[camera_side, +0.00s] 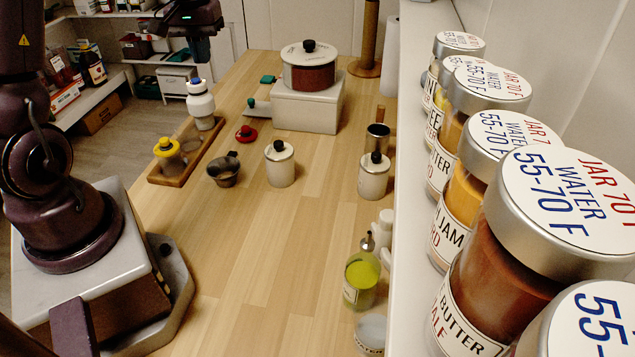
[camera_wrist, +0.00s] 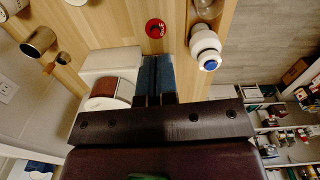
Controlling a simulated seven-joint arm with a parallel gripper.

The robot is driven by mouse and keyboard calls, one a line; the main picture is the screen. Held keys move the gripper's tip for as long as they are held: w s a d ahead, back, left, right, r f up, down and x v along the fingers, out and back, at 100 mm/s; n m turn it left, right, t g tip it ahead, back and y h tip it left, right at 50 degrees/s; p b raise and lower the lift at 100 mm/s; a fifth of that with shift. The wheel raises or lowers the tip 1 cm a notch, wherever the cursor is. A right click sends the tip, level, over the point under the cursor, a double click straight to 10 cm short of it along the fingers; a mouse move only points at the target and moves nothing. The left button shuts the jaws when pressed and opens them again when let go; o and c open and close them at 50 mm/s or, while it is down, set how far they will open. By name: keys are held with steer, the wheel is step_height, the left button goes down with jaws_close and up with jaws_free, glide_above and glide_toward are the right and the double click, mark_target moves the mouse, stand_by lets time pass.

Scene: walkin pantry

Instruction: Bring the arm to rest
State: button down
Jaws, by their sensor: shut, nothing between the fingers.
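My gripper (camera_wrist: 155,62) shows in the wrist view with its two blue-padded fingers together, shut and empty. Past the fingertips lies a red lid (camera_wrist: 155,28). In the side view the end of my arm is a dark shape at the top edge, left of the worktop's far end; its fingertips cannot be made out there. It appears raised above the worktop and apart from the things on it. The worktop (camera_side: 310,215) is pale wood.
A wooden tray (camera_side: 186,165) holds a white bottle (camera_side: 200,103) and a yellow-topped jar (camera_side: 169,157). A lidded canister (camera_side: 280,167) stands mid-worktop. A shelf with large jars (camera_side: 515,255) lines the right. The front middle is clear.

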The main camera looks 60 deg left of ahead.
steer(key=s+d+r+m+t, duration=0.1)
steer(key=s+d+r+m, duration=0.2)
steer(key=d, duration=0.5)
steer(key=s+d+r+m+t, duration=0.2)
steer(key=s+d+r+m, duration=0.1)
steer(key=d, duration=0.5)
steer(key=s+d+r+m+t, duration=0.2)
steer(key=s+d+r+m, duration=0.1)
steer(key=d, duration=0.6)
steer(key=shift+s+r+m, duration=0.4)
steer(key=shift+r+m, duration=0.1)
steer(key=shift+r, duration=0.25)
